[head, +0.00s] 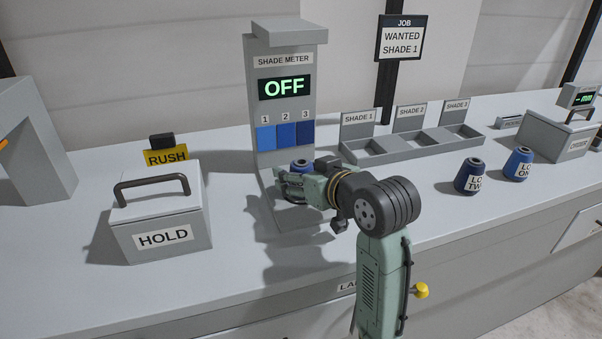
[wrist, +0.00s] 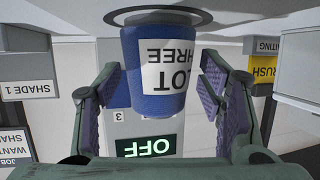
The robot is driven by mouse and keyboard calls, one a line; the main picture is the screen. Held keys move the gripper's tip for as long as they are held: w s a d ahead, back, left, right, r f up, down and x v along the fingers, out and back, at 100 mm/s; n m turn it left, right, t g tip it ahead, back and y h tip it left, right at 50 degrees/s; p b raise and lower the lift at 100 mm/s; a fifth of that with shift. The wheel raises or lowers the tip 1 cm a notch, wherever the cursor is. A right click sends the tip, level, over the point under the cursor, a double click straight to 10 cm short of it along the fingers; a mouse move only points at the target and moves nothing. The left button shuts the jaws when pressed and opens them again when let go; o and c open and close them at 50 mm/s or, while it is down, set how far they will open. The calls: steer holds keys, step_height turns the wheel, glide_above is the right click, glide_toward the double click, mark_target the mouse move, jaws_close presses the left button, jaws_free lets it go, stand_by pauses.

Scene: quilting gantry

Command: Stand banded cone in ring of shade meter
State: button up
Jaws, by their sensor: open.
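The shade meter (head: 284,100) stands at the back of the bench, its display reading OFF. A blue cone labelled LOT THREE (wrist: 157,65) is between the open fingers of my gripper (wrist: 160,85), with gaps visible beside it; the wrist view is upside down. Its wide base lies within the outline of the dark ring (wrist: 113,17) on the meter's base; I cannot tell whether it fully rests there. In the head view only the cone's blue top (head: 301,164) shows behind my gripper (head: 290,185), which hides the rest. No separate band is clear on it.
Cones LOT TWO (head: 470,177) and LOT ONE (head: 518,164) stand at right. A tray with bays for shades 1 to 3 (head: 412,150) is behind them. The HOLD box (head: 160,232) and yellow RUSH sign (head: 167,157) are left. A sign reads WANTED SHADE 1 (head: 402,42).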

steer(key=b+v, duration=0.1)
steer(key=v, duration=0.9)
steer(key=shift+s+d+r, duration=0.15)
steer(key=shift+s+d, duration=0.05)
steer(key=shift+s, duration=0.1)
steer(key=shift+s+d+r, duration=0.15)
steer(key=shift+s+d, duration=0.1)
steer(key=shift+s, duration=0.2)
steer(key=shift+c, duration=0.5)
